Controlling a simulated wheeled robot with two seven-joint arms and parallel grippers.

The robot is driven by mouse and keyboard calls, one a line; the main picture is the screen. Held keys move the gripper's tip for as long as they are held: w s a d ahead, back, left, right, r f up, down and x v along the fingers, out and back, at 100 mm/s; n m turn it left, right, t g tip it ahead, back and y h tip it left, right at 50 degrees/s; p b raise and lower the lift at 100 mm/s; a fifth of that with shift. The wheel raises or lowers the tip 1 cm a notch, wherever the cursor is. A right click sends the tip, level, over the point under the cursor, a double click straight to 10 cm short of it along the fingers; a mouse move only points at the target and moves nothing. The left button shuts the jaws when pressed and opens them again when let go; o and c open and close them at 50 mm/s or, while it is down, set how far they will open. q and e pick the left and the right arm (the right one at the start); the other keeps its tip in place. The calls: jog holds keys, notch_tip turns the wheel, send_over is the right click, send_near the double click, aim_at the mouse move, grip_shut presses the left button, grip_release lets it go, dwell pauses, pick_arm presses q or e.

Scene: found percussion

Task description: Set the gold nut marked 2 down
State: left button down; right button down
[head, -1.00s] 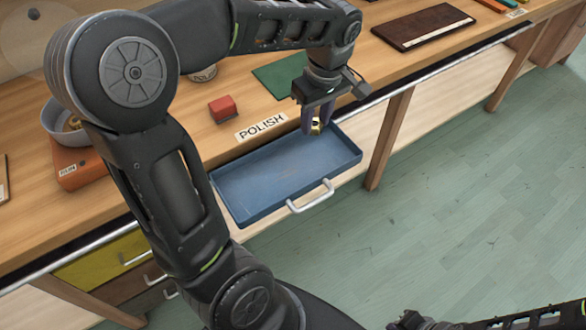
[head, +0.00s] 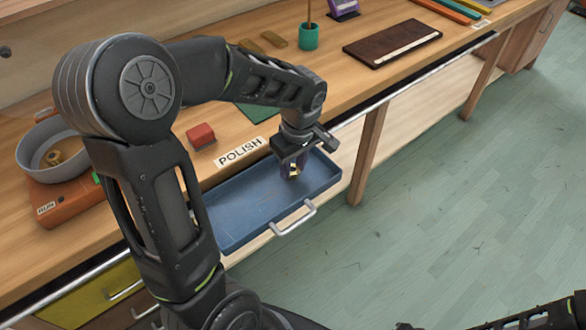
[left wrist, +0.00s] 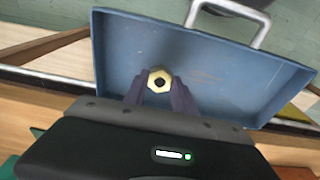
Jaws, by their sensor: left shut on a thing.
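The gold nut (left wrist: 159,81) shows in the left wrist view as a hexagon with a dark hole, between the fingertips of my left gripper (left wrist: 161,90). In the head view the left gripper (head: 293,170) points down over the right part of the open blue drawer (head: 235,212), shut on the nut. Only a small gold patch of the nut shows there. I cannot read a mark on the nut, and cannot tell whether it touches the drawer floor. The drawer is otherwise empty where I see it. My right gripper is not clearly in view.
A POLISH label (head: 240,152) lies on the bench edge behind the drawer, near a red block (head: 201,136). A grey bowl (head: 38,142) with gold pieces stands on an orange scale (head: 62,205) at left. A brown board (head: 391,42) lies further right.

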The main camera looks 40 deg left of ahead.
aim_at(297, 173)
pick_arm(q)
jog(key=shift+f, duration=0.8)
jog(key=shift+f, duration=0.2)
jog(key=c, duration=1)
grip_release()
jog(key=shift+r, duration=0.15)
jog(key=r, duration=0.4)
jog(key=d+r, duration=0.1)
jog(key=r, duration=0.7)
jog(key=shift+s+d, duration=0.2)
